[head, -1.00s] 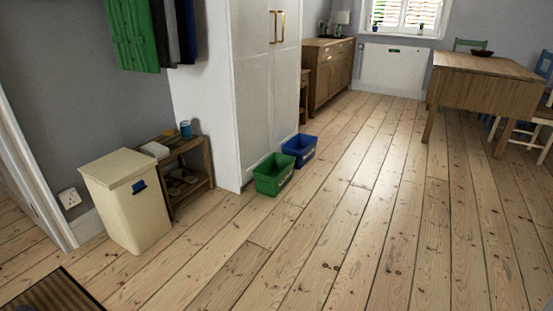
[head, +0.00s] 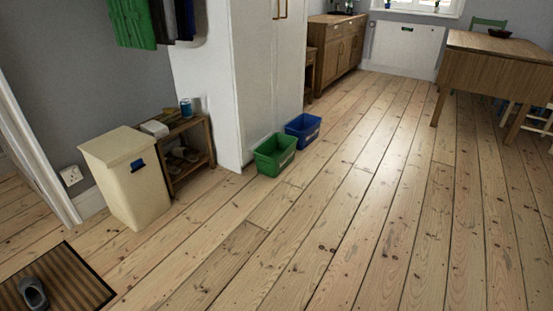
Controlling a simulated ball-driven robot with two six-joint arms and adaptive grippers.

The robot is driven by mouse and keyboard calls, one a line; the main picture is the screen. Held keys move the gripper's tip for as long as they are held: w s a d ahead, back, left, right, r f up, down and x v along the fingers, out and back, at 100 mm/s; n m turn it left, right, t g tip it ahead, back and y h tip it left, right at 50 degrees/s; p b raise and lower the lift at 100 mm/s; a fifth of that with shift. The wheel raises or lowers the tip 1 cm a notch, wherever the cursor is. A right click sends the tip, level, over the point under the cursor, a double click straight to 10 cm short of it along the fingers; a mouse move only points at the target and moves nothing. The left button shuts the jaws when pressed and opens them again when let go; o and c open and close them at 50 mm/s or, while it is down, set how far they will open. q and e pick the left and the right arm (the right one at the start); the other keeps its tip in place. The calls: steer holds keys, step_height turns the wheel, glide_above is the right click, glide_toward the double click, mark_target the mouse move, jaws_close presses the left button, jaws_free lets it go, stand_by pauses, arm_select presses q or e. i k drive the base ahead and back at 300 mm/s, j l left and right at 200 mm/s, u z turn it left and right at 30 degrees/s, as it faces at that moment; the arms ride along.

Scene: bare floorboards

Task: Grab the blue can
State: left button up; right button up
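A small blue can (head: 186,107) stands upright on top of the low wooden shoe rack (head: 205,143), against the left wall. It is small in the head view, and its details are hard to make out. A pale box-like item (head: 154,129) lies on the rack to the left of the can. Neither of my grippers shows in the head view.
A cream bin (head: 131,184) stands left of the rack, and a tall white cupboard (head: 240,80) to its right. Green (head: 275,158) and blue (head: 303,130) crates sit on the floor. A striped mat (head: 75,277) holds a shoe (head: 33,293). Floorboards ahead are clear.

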mark_target(185, 104)
steer(key=i+l+u, duration=0.2)
steer(key=i+l, duration=0.55)
steer(key=l, duration=0.1)
